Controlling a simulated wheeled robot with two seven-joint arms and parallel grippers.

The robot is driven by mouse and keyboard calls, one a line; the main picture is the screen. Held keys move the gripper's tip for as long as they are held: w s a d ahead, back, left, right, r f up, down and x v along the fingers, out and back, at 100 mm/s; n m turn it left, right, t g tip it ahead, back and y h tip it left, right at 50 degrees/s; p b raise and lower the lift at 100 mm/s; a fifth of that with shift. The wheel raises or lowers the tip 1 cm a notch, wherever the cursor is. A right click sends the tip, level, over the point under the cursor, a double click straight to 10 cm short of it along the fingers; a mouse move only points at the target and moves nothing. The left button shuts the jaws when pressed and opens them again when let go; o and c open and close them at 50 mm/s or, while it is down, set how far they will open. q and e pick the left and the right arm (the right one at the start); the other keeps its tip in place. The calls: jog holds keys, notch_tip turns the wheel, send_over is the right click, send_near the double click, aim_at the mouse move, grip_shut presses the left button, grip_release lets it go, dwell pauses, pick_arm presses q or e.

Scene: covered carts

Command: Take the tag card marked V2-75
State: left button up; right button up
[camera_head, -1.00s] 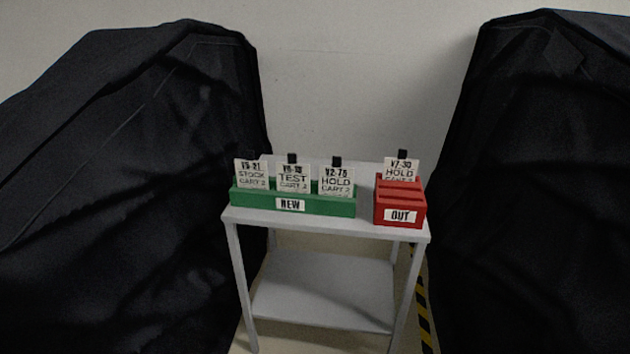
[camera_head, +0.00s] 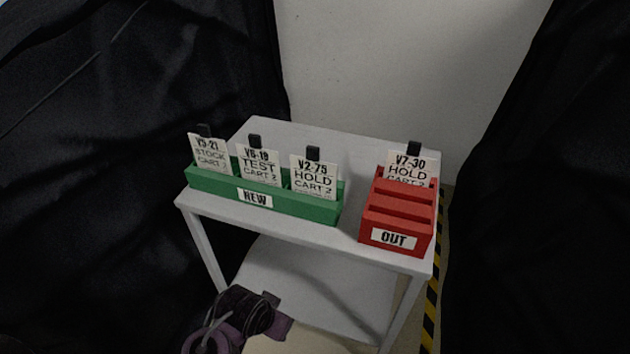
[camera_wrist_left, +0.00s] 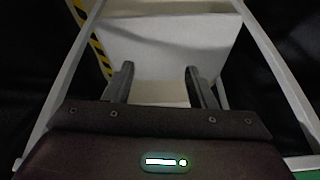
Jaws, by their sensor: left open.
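The tag card marked V2-75 HOLD CART 2 (camera_head: 313,177) stands in the right part of the green box labelled NEW (camera_head: 213,184), with a black clip at its top. My left gripper (camera_head: 283,312) is low at the front of the cart, below the level of the top shelf and apart from the cards. In the left wrist view the gripper (camera_wrist_left: 157,80) is open, with nothing between its two fingers. My right gripper does not show.
Cards V5-21 (camera_head: 210,153) and V6-19 (camera_head: 258,166) stand left of V2-75 in the green box. A red slotted box labelled OUT (camera_head: 393,217) holds card V7-30 (camera_head: 408,167). Both boxes stand on a grey cart (camera_head: 350,243). Black covers (camera_head: 130,120) flank it.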

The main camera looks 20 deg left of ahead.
pick_arm(q)
jog(key=w+r+t, duration=0.6)
jog(key=w+r, duration=0.2)
jog(key=r, duration=0.4)
jog(key=n+t, duration=0.1)
jog(key=t, duration=0.7)
send_near(312, 153)
jog(key=w, duration=0.3)
jog(key=w+p, duration=0.1)
jog(key=w, duration=0.6)
jog(key=shift+r+p, duration=0.1)
jog(key=shift+p, duration=0.2)
jog(key=shift+w+d, duration=0.1)
jog(key=shift+w, duration=0.25)
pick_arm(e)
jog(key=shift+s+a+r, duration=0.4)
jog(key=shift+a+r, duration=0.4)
pick_arm(q)
grip_shut()
